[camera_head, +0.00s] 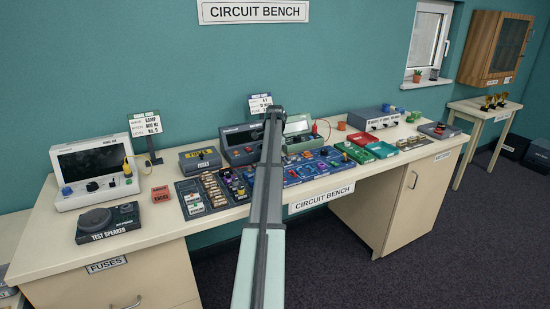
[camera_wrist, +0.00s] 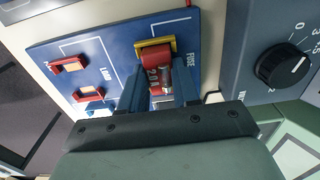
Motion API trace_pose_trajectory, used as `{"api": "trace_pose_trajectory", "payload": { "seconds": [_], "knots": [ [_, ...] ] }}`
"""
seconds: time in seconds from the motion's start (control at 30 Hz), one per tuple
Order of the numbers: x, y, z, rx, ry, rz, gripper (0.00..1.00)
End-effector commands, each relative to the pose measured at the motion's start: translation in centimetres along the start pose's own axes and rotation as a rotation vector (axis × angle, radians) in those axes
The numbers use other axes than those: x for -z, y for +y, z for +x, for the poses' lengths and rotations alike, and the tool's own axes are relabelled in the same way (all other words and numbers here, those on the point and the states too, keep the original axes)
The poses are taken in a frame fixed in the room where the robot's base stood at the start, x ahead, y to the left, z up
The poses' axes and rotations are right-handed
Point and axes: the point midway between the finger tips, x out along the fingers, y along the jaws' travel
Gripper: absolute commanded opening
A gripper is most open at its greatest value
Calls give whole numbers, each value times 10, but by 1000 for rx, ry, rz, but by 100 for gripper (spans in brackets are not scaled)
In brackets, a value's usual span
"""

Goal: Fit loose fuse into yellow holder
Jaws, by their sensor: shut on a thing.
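My gripper (camera_wrist: 160,88) is shut on a red fuse (camera_wrist: 158,64) with white markings, its dark blue fingers on either side of it. The fuse's far end is at the yellow holder (camera_wrist: 152,43) on a blue board (camera_wrist: 110,52), beside the printed word FUSE. The fuse hides part of the holder, and I cannot tell whether it is seated in it or just over it. In the head view my arm crosses the middle of the bench and hides the gripper, fuse and holder; blue boards (camera_head: 312,168) show to its right.
In the wrist view, red parts (camera_wrist: 70,64) sit left on the board, and a grey unit with a black knob (camera_wrist: 282,66) stands close on the right. In the head view, a tray of small parts (camera_head: 205,198) lies left of my arm, with green and red trays (camera_head: 382,150) to the right.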

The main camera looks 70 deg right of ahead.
Motion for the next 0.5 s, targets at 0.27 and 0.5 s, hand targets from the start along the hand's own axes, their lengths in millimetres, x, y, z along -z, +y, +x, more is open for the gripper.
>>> {"api": "trace_pose_trajectory", "payload": {
  "seconds": [0.27,0.5],
  "knots": [
    [0,0,0,0,0,0,50],
    [0,0,0,0,0,0,61]
  ]
}}
